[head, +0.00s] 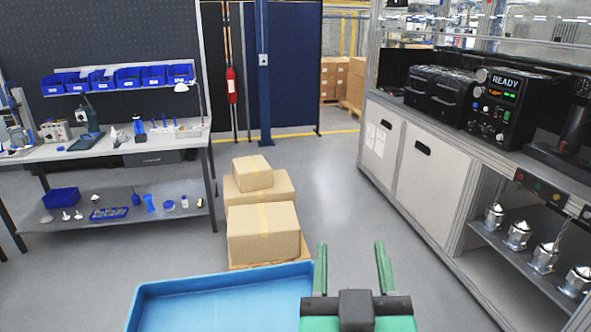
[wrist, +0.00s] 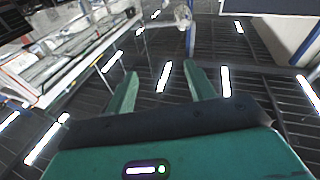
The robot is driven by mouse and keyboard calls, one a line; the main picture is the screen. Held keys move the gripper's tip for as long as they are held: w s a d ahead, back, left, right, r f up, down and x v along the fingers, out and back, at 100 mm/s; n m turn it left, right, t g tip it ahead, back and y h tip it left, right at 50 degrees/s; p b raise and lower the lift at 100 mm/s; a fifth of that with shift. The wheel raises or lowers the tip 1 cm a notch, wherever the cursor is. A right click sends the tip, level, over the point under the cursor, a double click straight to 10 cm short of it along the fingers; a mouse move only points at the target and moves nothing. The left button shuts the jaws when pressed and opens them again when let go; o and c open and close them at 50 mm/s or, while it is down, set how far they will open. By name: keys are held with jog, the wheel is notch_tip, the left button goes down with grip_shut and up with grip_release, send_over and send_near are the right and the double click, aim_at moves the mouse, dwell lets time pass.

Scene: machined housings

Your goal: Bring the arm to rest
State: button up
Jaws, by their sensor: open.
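My gripper (head: 351,262) shows at the bottom of the head view, right of centre, with two green fingers spread well apart. It is open and nothing is between the fingers. The wrist view shows the same two fingers of my gripper (wrist: 160,82) apart and empty, against the ceiling with its strip lights. In the head view the fingers stand up in front of bare grey floor, just right of a blue tray.
The blue tray (head: 215,293) looks empty and is cut off below. Stacked cardboard boxes (head: 263,232) stand behind it. A workbench (head: 130,147) with blue bins is at left. A grey cabinet (head: 430,178) with machined housings (head: 543,257) on its shelf is at right. Floor between is clear.

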jog(key=s+a+r+t+y, duration=0.1)
jog(key=s+a+r+t, duration=0.1)
jog(key=s+a+r, duration=0.3)
jog(key=s+a+r+t+y, duration=0.1)
jog(key=s+a+r+t, duration=0.2)
jog(key=r, duration=0.4)
notch_tip(320, 180, up, 27)
jog(key=s+p, duration=0.2)
jog(key=p, duration=2.3)
jog(key=shift+s+f, duration=0.2)
jog(key=shift+s, duration=0.1)
jog(key=shift+d+f, duration=0.1)
